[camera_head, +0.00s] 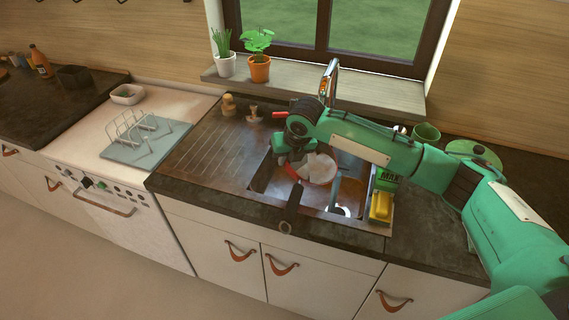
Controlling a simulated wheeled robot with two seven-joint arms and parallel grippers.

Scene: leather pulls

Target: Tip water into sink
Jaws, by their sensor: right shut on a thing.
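My right arm reaches in from the right over the sink (262,178), a steel basin set in the dark counter. My right gripper (296,163) is low over the basin, partly hidden by its own wrist. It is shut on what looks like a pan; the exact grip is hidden. Below it shows a round whitish surface with a red edge, the pan (319,169), tilted in the basin opening. I cannot make out any water. The faucet (329,83) stands behind my arm. My left gripper is not in view.
A yellow sponge (380,207) and a green box (387,179) stand at the sink's right edge. A green cup (426,132) is behind my arm. The ribbed drainboard (208,150) is mostly clear. A wire rack (137,126) sits on the stove at left.

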